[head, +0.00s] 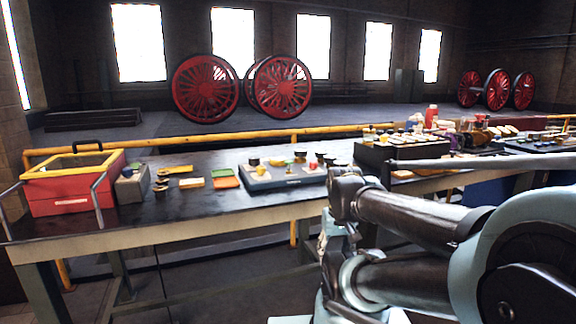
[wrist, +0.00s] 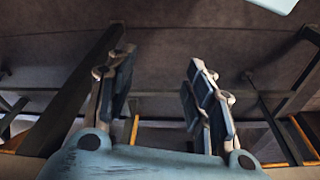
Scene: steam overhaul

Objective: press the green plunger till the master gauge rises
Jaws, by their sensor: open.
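A grey test block (head: 284,178) stands on the workbench, with several small dark round parts and coloured knobs on top. A small green spot (head: 289,166) on this block may be the green plunger, but it is too small to be sure. I cannot tell which part is the master gauge, and no dial can be read. My gripper (wrist: 162,80) is open and empty in the wrist view, with its two padded fingers well apart. In the head view my arm is in front of the bench, right of centre, and its end is low and partly hidden. No plunger shows in the wrist view.
The workbench (head: 150,221) also bears a red box (head: 68,198) with a yellow rim, green and orange pads (head: 224,178), and a black tray (head: 405,153) of small parts. A yellow rail (head: 215,144) runs behind. Dark beams and yellow posts fill the wrist view.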

